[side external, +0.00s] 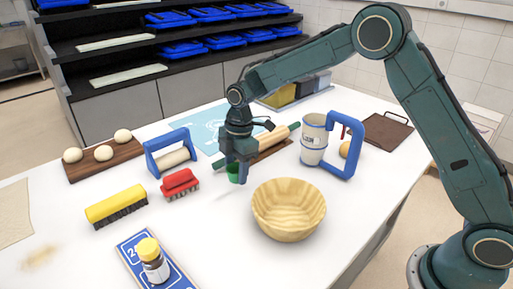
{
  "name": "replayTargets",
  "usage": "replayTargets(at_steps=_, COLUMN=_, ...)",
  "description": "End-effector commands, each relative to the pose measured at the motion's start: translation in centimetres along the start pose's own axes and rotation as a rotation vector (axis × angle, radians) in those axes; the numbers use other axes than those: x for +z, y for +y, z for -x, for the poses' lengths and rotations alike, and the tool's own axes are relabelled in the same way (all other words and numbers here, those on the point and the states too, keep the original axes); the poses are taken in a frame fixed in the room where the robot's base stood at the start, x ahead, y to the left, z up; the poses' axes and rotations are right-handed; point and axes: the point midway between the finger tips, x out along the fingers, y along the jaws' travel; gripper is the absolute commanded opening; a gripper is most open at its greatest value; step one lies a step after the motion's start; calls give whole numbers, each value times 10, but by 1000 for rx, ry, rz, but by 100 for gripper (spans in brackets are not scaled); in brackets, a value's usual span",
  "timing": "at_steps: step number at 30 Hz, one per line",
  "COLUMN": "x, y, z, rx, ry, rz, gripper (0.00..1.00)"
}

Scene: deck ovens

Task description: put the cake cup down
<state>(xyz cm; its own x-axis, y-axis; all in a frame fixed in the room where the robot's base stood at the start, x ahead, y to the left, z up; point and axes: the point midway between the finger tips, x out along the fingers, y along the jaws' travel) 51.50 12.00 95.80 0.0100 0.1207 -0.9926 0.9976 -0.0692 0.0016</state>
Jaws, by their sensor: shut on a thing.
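The cake cup (233,173) is a small green cup, mostly hidden behind the gripper's fingers. My gripper (239,176) points down and is shut on the cup, just behind and left of the wooden bowl. The cup is at or just above the white table (215,235); I cannot tell whether it touches.
A wooden bowl (289,209) stands close in front to the right. A red brush (180,184) and a blue-framed roller (171,153) are to the left. A rolling pin (270,140) lies behind, and a mug (314,140) stands right. Bare table lies in front of the red brush.

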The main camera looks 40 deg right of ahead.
Motion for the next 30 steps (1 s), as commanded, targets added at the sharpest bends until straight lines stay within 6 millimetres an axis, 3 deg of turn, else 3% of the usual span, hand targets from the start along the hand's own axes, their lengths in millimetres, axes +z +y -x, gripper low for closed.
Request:
replayTargets(at_steps=11, x=5, y=-1, z=-38, rx=-3, ry=-1, rz=0, gripper=25)
replayTargets(at_steps=26, x=6, y=0, z=-43, rx=-1, ry=0, rz=0, gripper=25)
replayTargets(at_steps=27, x=6, y=0, z=-43, rx=0, ry=0, rz=0, gripper=54)
replayTargets(at_steps=30, x=6, y=0, z=-43, rx=0, ry=0, rz=0, gripper=68)
